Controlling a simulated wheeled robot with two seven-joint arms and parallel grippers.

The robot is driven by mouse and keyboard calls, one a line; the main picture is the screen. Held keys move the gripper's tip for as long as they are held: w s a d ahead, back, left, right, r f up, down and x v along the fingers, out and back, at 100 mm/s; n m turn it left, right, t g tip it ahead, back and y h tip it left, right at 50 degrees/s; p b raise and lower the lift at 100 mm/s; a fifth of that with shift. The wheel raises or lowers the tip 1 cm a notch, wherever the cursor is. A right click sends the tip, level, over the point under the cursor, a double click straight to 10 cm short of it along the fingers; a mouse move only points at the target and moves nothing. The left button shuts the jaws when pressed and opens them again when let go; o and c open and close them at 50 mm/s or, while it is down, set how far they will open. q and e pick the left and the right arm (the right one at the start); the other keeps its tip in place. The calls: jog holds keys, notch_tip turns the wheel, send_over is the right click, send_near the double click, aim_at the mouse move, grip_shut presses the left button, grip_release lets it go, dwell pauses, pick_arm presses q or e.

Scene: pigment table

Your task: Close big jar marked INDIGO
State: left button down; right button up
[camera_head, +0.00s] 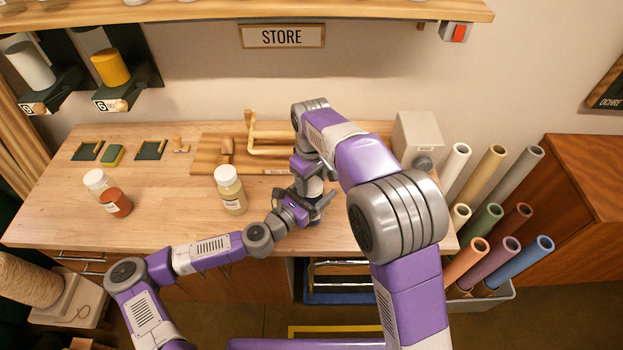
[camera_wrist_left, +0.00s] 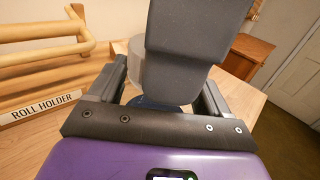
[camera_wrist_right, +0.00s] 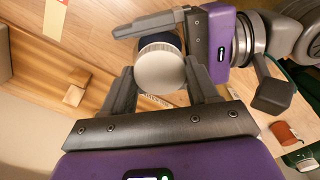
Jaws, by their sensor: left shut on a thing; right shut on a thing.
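The big jar shows as a dark blue body in the left wrist view (camera_wrist_left: 158,102) and in the right wrist view (camera_wrist_right: 160,41); I cannot read its marking. A white lid (camera_wrist_right: 160,70) sits at its top, though I cannot tell whether it is seated fully. My left gripper (camera_head: 310,209) is shut on the jar body from the side, low over the table. My right gripper (camera_wrist_right: 160,85) comes from above, shut on the lid between its two fingers. In the head view my arms largely hide the jar.
A cream jar (camera_head: 231,192) with a white lid stands left of my left gripper. The wooden roll holder (camera_head: 270,150) is behind. A grey box (camera_head: 418,137) stands right. The table's front left is clear.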

jog(key=shift+m, duration=0.9)
jog(key=o, duration=1.2)
jog(key=shift+c, duration=0.2)
jog(key=shift+r, duration=2.25)
jog(key=shift+r, duration=0.1)
jog(key=shift+c, duration=0.5)
jog(key=shift+r+n, duration=0.9)
jog(key=shift+r, duration=0.75)
